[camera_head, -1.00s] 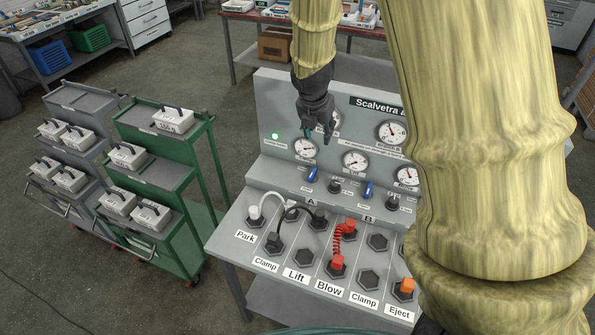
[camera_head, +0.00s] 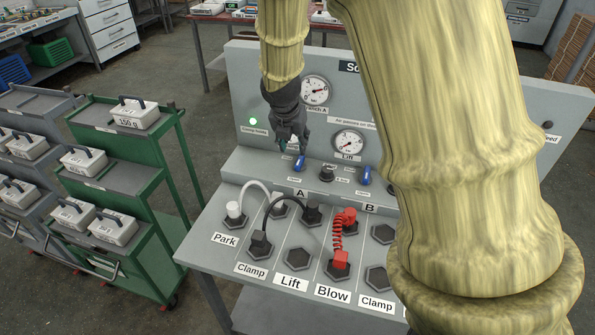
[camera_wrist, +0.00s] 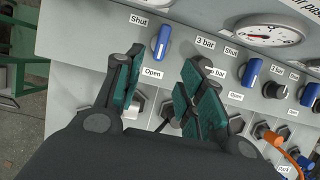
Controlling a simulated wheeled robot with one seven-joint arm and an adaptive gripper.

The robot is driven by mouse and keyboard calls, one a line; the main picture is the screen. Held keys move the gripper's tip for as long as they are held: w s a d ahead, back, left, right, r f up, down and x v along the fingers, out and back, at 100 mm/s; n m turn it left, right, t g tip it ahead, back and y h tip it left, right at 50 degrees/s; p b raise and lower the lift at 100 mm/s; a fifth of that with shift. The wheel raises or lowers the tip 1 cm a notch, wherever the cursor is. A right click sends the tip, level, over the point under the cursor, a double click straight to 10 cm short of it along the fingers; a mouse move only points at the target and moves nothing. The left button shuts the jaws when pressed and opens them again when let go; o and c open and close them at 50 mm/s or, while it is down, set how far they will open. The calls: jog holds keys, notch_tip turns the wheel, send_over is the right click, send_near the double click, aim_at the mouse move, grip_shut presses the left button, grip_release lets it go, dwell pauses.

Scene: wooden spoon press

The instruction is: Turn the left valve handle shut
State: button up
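The left valve handle (camera_head: 300,163) is a blue lever on the panel's sloped ledge, left of a black knob. In the wrist view the handle (camera_wrist: 161,42) stands nearly upright, slightly tilted, between a "Shut" label (camera_wrist: 139,20) above left and an "Open" label (camera_wrist: 152,73) below. My gripper (camera_head: 293,148) is just above and left of the handle in the head view. In the wrist view my gripper (camera_wrist: 162,62) is open, its green-padded fingers apart and empty. The handle shows just past the gap between the fingertips; contact cannot be told.
A black knob (camera_head: 327,173) and another blue handle (camera_head: 365,176) stand to the right. Gauges (camera_head: 348,143) are on the upright panel. Below are hexagonal sockets with a white, a black and a red hose (camera_head: 337,236). A green trolley (camera_head: 123,185) stands left.

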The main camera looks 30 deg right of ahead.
aim_at(298, 162)
jog(key=shift+p+x, duration=0.6)
jog(key=shift+x, duration=5)
jog(key=shift+s, duration=0.1)
grip_shut()
